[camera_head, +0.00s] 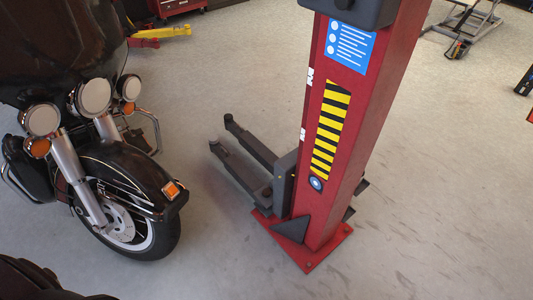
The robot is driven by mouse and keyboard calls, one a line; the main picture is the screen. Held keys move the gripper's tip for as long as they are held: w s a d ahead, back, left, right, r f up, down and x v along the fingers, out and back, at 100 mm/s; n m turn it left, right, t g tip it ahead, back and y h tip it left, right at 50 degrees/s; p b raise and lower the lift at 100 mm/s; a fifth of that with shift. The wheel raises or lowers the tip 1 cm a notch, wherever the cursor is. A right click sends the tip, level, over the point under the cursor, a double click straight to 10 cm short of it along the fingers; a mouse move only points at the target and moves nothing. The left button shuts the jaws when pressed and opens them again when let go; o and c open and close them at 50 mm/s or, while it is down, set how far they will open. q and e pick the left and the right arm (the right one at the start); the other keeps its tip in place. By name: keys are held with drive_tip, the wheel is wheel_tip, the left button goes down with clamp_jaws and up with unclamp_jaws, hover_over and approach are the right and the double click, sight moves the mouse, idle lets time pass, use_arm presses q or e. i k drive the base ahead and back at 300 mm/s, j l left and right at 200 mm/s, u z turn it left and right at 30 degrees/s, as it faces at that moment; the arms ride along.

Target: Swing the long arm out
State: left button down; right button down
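A red lift column (345,130) stands right of the middle on a red base plate (318,252). Two dark grey lift arms reach low over the floor from its carriage (286,183) toward the back left, side by side. The nearer arm (238,168) ends in a pad at its tip. The farther arm (252,143) ends in a similar pad and is partly hidden behind the carriage. I cannot tell for sure which is the long arm. Neither of my grippers is in view.
A black motorcycle (115,180) stands at the left, its front wheel close to the lift arms' left side. A yellow and red jack (155,36) lies at the back left. A grey stand (468,22) is at the top right.

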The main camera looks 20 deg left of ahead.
sight(262, 153)
drive_tip(key=i+l+z, duration=0.85)
drive_tip(key=l, duration=0.15)
drive_tip(key=i+l+z, duration=0.15)
drive_tip(key=i, duration=0.25)
drive_tip(key=i+l+z, duration=0.15)
drive_tip(key=i, duration=0.25)
drive_tip(key=i+l+z, duration=0.15)
drive_tip(key=i, duration=0.3)
drive_tip(key=i+j+u, duration=0.1)
drive_tip(key=i+u, duration=0.4)
drive_tip(key=i+l+u, duration=0.15)
drive_tip(key=i+u, duration=0.35)
drive_tip(key=i, duration=0.2)
drive_tip(key=i+l+u, duration=0.45)
drive_tip(key=i, duration=0.15)
drive_tip(key=i+j+u, duration=0.4)
drive_tip(key=i+u, duration=0.45)
drive_tip(key=i+j+u, duration=0.1)
drive_tip(key=i+u, duration=0.3)
drive_tip(key=i+l+u, duration=0.15)
drive_tip(key=i+u, duration=0.7)
drive_tip(key=i, duration=0.15)
drive_tip(key=i+l+u, duration=0.25)
drive_tip(key=i+u, duration=0.2)
drive_tip(key=i, duration=0.15)
